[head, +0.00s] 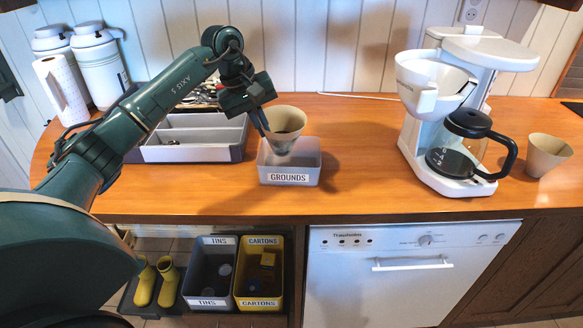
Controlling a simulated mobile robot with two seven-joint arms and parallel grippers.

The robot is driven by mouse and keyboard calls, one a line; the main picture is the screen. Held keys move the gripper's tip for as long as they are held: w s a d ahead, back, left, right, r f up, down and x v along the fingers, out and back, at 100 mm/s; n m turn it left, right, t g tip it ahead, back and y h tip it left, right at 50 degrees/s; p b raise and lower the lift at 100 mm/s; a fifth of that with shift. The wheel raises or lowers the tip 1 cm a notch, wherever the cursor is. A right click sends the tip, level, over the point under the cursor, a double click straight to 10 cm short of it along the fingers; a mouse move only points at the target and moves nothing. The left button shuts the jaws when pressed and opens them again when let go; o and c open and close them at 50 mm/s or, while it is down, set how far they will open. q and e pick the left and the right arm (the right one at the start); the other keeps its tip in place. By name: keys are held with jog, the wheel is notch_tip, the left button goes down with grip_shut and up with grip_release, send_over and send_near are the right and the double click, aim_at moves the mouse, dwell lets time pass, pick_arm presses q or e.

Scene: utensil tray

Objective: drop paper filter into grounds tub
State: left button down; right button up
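A tan cone-shaped paper filter (286,118) with dark contents is up in the air, wide mouth upward. My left gripper (264,122) is at its left side, with the fingers at its rim, and appears shut on it. The grey tub labelled GROUNDS (290,178) stands on the counter directly below. The filter's lower tip overlaps the tub's opening in the picture; whether it is inside the rim is hard to tell. My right gripper is not in view.
A white coffee maker (430,150) with a glass carafe (455,162) stands right of the tub. A second tan cone (547,154) stands at the far right. A grey utensil tray (190,153) is left of the tub. The wooden counter (355,165) is bare between tub and coffee maker.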

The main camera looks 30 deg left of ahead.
pick_arm(q)
notch_tip(320, 180, down, 2)
jog(key=shift+f+b, duration=0.25)
jog(key=shift+b, duration=0.35)
jog(key=c, duration=1.6)
grip_release()
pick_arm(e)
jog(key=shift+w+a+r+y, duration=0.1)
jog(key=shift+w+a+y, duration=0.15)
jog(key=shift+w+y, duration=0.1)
pick_arm(q)
jog(key=shift+r, duration=0.1)
jog(key=v, duration=1.3)
